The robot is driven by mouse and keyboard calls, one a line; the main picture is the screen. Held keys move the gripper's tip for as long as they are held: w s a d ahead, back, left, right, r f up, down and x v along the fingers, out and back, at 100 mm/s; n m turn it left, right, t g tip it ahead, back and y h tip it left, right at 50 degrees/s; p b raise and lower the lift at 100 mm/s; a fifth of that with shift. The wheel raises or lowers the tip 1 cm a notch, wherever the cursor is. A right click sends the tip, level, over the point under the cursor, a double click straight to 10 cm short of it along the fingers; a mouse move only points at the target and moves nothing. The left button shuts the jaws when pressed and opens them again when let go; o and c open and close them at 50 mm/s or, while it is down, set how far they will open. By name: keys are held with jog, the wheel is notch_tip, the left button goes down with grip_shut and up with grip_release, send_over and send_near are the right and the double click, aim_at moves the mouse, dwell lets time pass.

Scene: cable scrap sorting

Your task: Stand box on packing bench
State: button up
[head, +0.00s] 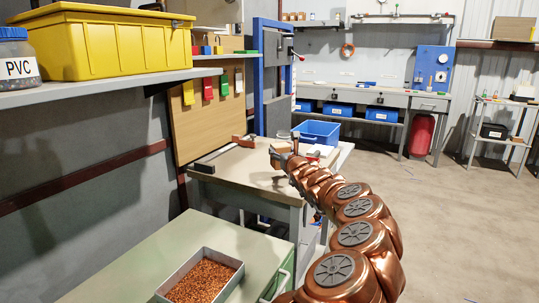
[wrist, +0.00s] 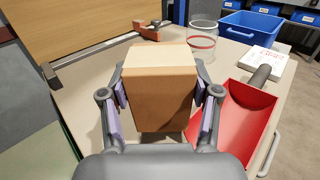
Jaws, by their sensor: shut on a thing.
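A brown cardboard box (wrist: 160,88) stands between the fingers of my gripper (wrist: 160,105) in the wrist view, with its paler face up. The purple-lined fingers are shut on its left and right sides. Below it is the light wooden top of the packing bench (wrist: 85,115). I cannot tell whether the box's bottom touches the bench, as my gripper hides it. In the head view, my gripper (head: 284,160) is over the right part of the bench (head: 228,170), small and partly hidden by my arm.
A red scoop (wrist: 235,115) lies close right of the box. A clear jar (wrist: 202,42), a blue bin (wrist: 250,27) and a white card (wrist: 262,60) are behind. A grey bar (wrist: 95,53) lies behind left. A tray of copper granules (head: 238,263) sits on the green cabinet.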

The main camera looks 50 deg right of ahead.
jog(key=shift+w+d+f+b, duration=0.15)
jog(key=shift+w+f+b, duration=0.15)
jog(key=shift+w+f, duration=0.65)
jog(key=shift+w+d+f+b, duration=0.2)
jog(key=shift+w+f+b, duration=0.2)
jog(key=shift+w, duration=1.1)
jog(key=shift+w+d+f+b, duration=0.2)
jog(key=shift+w+f, duration=0.45)
jog(key=shift+w, duration=0.6)
jog(key=shift+f, duration=0.2)
jog(key=o, duration=1.4)
jog(key=shift+r, duration=0.2)
